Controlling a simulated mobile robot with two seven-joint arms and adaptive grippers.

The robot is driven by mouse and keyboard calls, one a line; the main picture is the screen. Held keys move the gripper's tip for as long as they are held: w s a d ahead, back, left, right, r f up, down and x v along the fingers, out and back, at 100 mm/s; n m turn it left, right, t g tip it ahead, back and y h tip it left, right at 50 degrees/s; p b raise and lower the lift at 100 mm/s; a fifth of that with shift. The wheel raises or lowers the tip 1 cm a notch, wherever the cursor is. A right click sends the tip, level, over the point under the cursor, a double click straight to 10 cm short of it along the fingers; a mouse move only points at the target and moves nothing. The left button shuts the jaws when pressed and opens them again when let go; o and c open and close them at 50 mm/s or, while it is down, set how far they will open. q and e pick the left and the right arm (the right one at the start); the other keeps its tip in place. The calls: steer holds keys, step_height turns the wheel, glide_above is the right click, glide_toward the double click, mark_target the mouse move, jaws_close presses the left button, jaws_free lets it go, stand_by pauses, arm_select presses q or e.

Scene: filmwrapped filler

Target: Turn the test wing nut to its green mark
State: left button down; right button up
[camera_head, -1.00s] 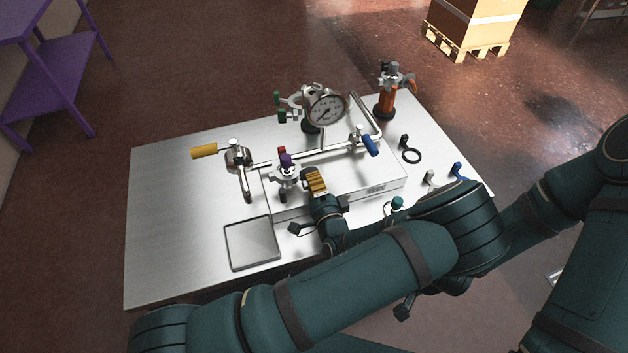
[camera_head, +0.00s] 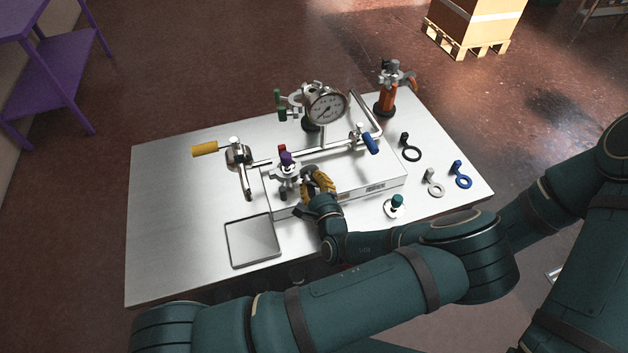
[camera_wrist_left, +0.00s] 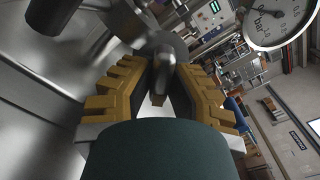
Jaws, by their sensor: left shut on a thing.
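My left gripper (camera_head: 318,182) is at the front of the low metal box on the bench, just right of the purple-topped valve (camera_head: 287,164). In the left wrist view, its yellow ribbed fingers (camera_wrist_left: 162,80) are shut on a grey metal part (camera_wrist_left: 160,50), which I take to be the test wing nut. In the head view the fingers hide that part. I cannot make out the green mark. My right gripper is not in view.
A pressure gauge (camera_head: 326,109) and pipes rise behind. A yellow-handled valve (camera_head: 204,151) is at left, a blue-handled one (camera_head: 370,145) at right. An empty tray (camera_head: 251,262) lies front left. Loose ring-shaped tags (camera_head: 436,188) and a teal-capped part (camera_head: 397,201) lie right.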

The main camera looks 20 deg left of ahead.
arm_select(q)
steer(key=shift+a+m, duration=0.1)
steer(key=shift+m, duration=1)
steer(key=c, duration=1.2)
jaws_free()
